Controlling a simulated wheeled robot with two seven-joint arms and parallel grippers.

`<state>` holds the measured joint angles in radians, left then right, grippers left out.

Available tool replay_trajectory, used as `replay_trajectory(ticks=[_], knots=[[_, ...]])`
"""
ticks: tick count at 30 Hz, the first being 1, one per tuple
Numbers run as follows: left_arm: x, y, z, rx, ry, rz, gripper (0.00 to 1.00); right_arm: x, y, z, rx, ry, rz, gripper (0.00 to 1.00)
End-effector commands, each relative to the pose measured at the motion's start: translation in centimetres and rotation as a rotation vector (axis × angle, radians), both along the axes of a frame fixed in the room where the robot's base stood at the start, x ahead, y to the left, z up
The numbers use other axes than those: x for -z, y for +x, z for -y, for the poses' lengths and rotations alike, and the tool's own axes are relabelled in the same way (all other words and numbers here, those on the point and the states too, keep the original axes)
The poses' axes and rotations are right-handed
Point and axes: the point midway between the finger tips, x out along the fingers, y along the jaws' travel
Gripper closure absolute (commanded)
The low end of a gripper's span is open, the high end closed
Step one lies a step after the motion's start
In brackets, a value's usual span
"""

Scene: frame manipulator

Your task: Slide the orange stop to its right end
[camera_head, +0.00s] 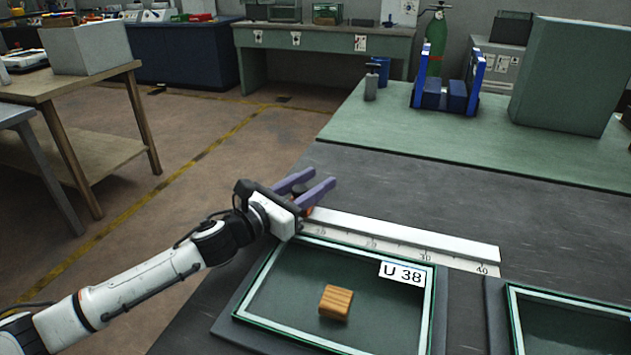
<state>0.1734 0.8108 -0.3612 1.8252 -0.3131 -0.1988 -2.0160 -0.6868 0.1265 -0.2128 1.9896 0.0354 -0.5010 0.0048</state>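The orange stop (307,211) shows as a small orange patch at the left end of the white rail (400,233). Most of it is hidden by my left gripper. The rail runs to the lower right, with a numbered scale along its near side, up to 40 near the right end. My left gripper (321,178) is over the rail's left end, its two purple fingers apart and pointing to the upper right. I cannot tell whether it touches the stop. My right gripper is not in view.
A glass-framed tray (254,290) labelled U 38 lies just in front of the rail, with a wooden block (336,302) in it. A second tray (513,312) is at the lower right. A green mat (440,128) behind holds a blue stand (448,90) and a large box (570,75).

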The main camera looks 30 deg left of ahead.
Motion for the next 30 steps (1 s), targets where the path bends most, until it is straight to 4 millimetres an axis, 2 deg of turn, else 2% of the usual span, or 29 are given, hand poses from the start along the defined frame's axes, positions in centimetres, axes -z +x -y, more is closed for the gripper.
replay_trajectory(ticks=[10,14,23,30], knots=[[0.0,0.0,0.1,0.002,0.0,0.001,0.57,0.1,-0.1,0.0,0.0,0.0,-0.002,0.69],[0.0,-0.7,-0.1,0.002,-0.001,0.0,0.57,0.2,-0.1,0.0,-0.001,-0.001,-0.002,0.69],[0.2,-5.2,-1.2,0.004,0.002,-0.004,0.57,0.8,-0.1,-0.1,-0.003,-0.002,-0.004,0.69],[0.2,-8.3,-2.0,0.002,-0.001,-0.002,0.57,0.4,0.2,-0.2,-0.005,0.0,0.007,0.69]])
